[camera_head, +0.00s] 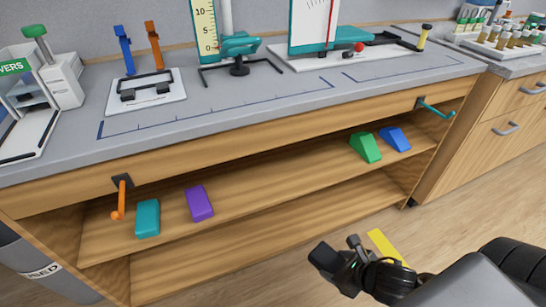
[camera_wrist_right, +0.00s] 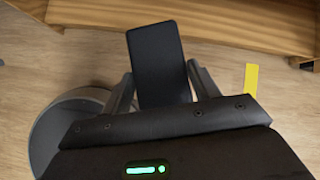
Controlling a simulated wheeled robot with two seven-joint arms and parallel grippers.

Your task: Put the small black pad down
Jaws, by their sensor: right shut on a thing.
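The small black pad (camera_head: 325,258) is held in my right gripper (camera_head: 350,260), out in front of the bench and above the wooden floor. In the right wrist view the pad (camera_wrist_right: 157,60) is a dark flat rectangle standing out between the two fingers (camera_wrist_right: 160,85), which are shut on it. It touches no surface that I can see. My left gripper is not in view.
The bench shelf (camera_head: 290,185) holds a teal block (camera_head: 147,218), a purple block (camera_head: 199,203), a green wedge (camera_head: 365,147) and a blue wedge (camera_head: 395,139). Its middle is bare. The grey benchtop (camera_head: 250,113) carries instruments. A yellow strip (camera_head: 387,246) lies on the floor.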

